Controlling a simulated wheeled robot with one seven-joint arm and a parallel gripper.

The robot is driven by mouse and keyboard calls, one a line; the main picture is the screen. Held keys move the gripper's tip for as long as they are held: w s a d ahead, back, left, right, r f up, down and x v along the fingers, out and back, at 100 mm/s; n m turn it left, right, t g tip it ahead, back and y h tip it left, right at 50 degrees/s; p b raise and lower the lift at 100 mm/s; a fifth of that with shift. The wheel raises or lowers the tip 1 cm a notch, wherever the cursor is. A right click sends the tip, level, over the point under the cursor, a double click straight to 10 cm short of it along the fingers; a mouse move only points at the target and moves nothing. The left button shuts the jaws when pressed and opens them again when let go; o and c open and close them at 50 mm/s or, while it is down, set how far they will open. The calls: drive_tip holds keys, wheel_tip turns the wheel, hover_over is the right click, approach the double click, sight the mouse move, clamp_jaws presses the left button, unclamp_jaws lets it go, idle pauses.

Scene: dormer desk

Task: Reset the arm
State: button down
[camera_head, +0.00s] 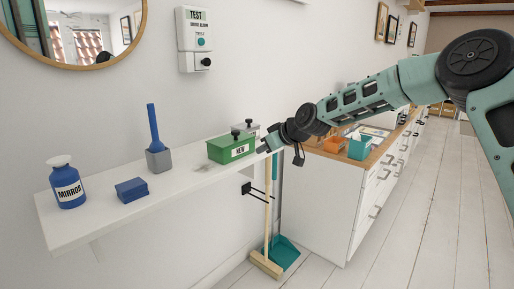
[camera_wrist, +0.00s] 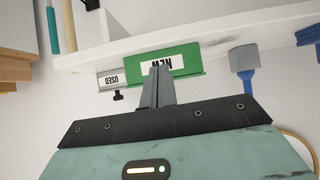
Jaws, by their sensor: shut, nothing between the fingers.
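My gripper (camera_head: 264,148) is at the end of my teal arm, which reaches in from the right in the head view. It is near the right end of the white wall shelf (camera_head: 104,208), close to the green box labelled NEW (camera_head: 229,150). In the wrist view my gripper (camera_wrist: 160,70) shows its fingers together, with nothing between them. They overlap the lower edge of the green box (camera_wrist: 190,60) in that picture; I cannot tell whether they touch it. The wrist view is upside down.
The shelf holds a blue MIRROR bottle (camera_head: 68,186), a blue block (camera_head: 131,190), a grey holder with a blue handle (camera_head: 158,158) and a grey USED box (camera_head: 246,129). A broom (camera_head: 267,215) and teal dustpan (camera_head: 284,252) stand below. A drawer cabinet (camera_head: 330,203) is right; open floor lies beyond.

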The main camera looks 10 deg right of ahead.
drive_tip(key=s+a+r+n+g+h+p, duration=0.1)
drive_tip(key=s+a+g, duration=0.1)
drive_tip(key=s+a, duration=0.35)
drive_tip(key=s+a+g+p, duration=0.1)
drive_tip(key=s+a+p, duration=0.1)
drive_tip(key=s, duration=0.7)
drive_tip(key=s+a+r+n+g+h+p, duration=0.15)
drive_tip(key=s+a, duration=0.25)
drive_tip(key=s, duration=0.4)
drive_tip(key=s+d+g+h+p, duration=0.1)
drive_tip(key=s+d, duration=0.1)
drive_tip(key=s, duration=0.7)
drive_tip(key=s+d+r+m+g+h+p, duration=0.1)
drive_tip(key=s+d+p, duration=0.1)
drive_tip(key=s, duration=0.8)
drive_tip(key=s+d+r+m+g+h+p, duration=0.1)
drive_tip(key=s+d, duration=0.3)
drive_tip(key=s, duration=0.6)
drive_tip(key=shift+s+d+r+g, duration=0.15)
drive_tip(key=shift+r+g, duration=0.1)
drive_tip(key=shift+g, duration=0.3)
